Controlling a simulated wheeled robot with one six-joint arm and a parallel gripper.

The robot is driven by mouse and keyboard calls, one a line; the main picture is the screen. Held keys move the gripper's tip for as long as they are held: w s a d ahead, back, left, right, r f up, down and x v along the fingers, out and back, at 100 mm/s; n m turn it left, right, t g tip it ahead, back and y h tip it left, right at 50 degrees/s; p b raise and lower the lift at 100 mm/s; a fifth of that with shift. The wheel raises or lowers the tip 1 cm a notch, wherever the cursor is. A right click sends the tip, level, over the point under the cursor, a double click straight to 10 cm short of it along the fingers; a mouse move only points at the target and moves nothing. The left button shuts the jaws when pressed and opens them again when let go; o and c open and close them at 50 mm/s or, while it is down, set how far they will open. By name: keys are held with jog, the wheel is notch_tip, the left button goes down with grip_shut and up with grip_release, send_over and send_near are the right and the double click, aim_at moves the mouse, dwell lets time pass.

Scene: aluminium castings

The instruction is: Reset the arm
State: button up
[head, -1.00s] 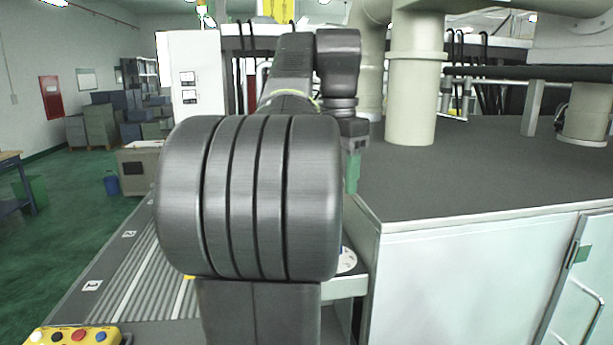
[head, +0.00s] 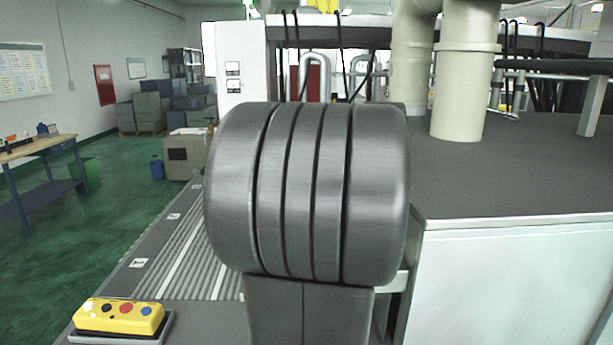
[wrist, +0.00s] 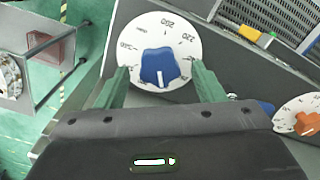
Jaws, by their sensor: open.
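In the wrist view my gripper (wrist: 160,84) is open, with its two green fingers apart and nothing held between them. Beyond and between the fingers is a white dial with a blue knob (wrist: 158,68). I cannot tell from this view whether the fingers touch the dial. In the head view my dark grey arm (head: 305,195) fills the middle, and my gripper is hidden behind it.
A second dial with an orange knob (wrist: 305,123) is at the wrist view's right. In the head view a yellow button box (head: 118,316) is at lower left, a grey-topped cabinet (head: 520,180) at right, and a workbench (head: 30,150) at far left.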

dwell(0.3)
notch_tip(320, 180, up, 13)
notch_tip(320, 180, down, 13)
jog(key=shift+r, duration=0.1)
jog(key=shift+f+m, duration=0.25)
jog(key=shift+m, duration=0.05)
jog(key=m+b, duration=0.2)
jog(key=m, duration=0.1)
jog(key=shift+s+m+b, duration=0.1)
jog(key=shift+m+b, duration=0.2)
jog(key=shift+m, duration=0.1)
jog(key=m+b, duration=0.4)
jog(key=m, duration=0.1)
jog(key=shift+s, duration=0.1)
jog(key=shift+r+m+b, duration=0.1)
jog(key=shift+m+b, duration=0.25)
jog(key=shift+m, duration=0.15)
notch_tip(320, 180, up, 6)
jog(key=shift+r+p, duration=0.2)
jog(key=shift+p, duration=0.45)
jog(key=shift+r, duration=0.1)
